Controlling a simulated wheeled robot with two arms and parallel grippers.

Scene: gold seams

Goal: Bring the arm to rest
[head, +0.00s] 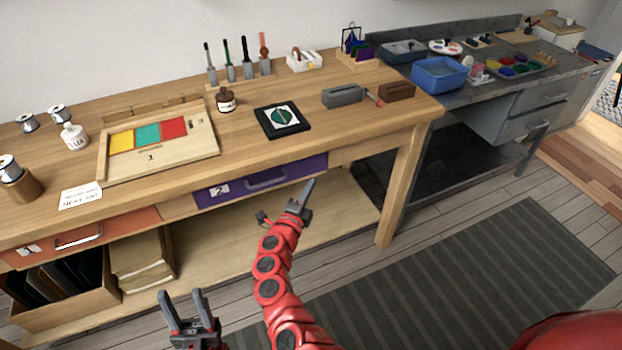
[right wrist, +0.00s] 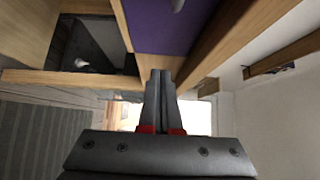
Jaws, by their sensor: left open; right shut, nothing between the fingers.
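My right gripper (head: 304,197) is at the end of the red arm, in front of the workbench below its top, near the purple drawer (head: 262,179). Its fingers are together with nothing between them. It also shows in the right wrist view (right wrist: 160,95), fingers shut, with the purple drawer front above. My left gripper (head: 188,305) is at the bottom left of the head view, in front of the lower shelf. Its two fingers stand apart and it is empty.
The wooden workbench (head: 240,139) bears a tray with coloured panels (head: 160,140) and a black tile with a green disc (head: 282,118). A table leg (head: 400,185) stands right of my right gripper. An orange drawer (head: 80,238) is at left. The striped mat (head: 470,270) is clear.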

